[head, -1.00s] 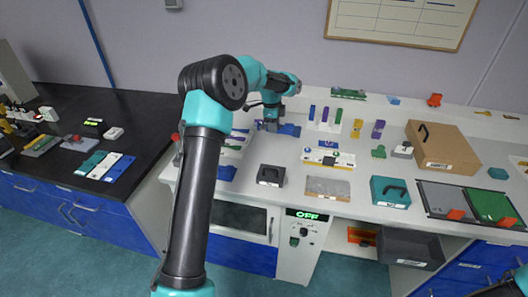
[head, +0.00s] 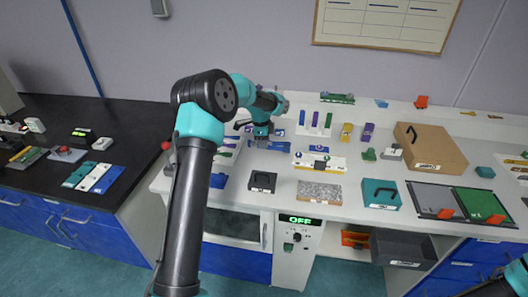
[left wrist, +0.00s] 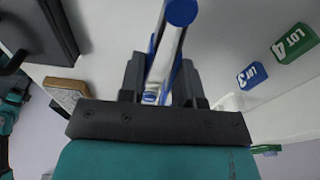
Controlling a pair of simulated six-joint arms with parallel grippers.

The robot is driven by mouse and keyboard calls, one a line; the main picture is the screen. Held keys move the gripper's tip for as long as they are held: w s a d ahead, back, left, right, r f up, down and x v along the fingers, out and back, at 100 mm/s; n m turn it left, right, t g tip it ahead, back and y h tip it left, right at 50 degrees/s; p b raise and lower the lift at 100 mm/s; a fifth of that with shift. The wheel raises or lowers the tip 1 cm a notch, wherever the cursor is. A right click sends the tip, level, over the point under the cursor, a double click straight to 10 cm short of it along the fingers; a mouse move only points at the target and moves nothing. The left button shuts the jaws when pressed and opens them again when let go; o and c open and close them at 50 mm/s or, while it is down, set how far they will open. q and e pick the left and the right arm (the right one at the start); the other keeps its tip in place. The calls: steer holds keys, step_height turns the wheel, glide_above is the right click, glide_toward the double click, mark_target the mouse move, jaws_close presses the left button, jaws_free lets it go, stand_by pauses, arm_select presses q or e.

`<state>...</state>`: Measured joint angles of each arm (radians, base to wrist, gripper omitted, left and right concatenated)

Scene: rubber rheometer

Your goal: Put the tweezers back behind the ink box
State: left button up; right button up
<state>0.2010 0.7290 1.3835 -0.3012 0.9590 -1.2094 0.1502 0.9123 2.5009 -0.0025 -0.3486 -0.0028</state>
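My left gripper (head: 262,140) is low over the back left part of the white bench, among blue items (head: 277,146). In the left wrist view its dark fingers (left wrist: 162,85) are apart, with a slim white and blue object (left wrist: 165,50) between or just in front of them. I cannot tell whether this is the tweezers, or whether the fingers press on it. No tweezers can be made out clearly in the head view. I cannot tell which box is the ink box. My right gripper is out of view.
A dark box (head: 262,181), a speckled slab (head: 320,191) and a teal case (head: 381,193) stand along the bench front. Upright purple and green pieces (head: 315,119) stand right of my left gripper. A brown box (head: 430,149) is farther right. Blocks marked LOT 3 (left wrist: 252,75) and LOT 4 (left wrist: 295,43) show in the wrist view.

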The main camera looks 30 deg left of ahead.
mark_target(265, 157)
arm_select(q)
steer(key=shift+f, duration=2.5)
steer(key=shift+f, duration=0.1)
steer(key=o, duration=0.5)
steer(key=shift+o, duration=0.2)
step_height(265, 157, up, 12)
steer(key=a, duration=0.1)
steer(key=shift+s, duration=0.25)
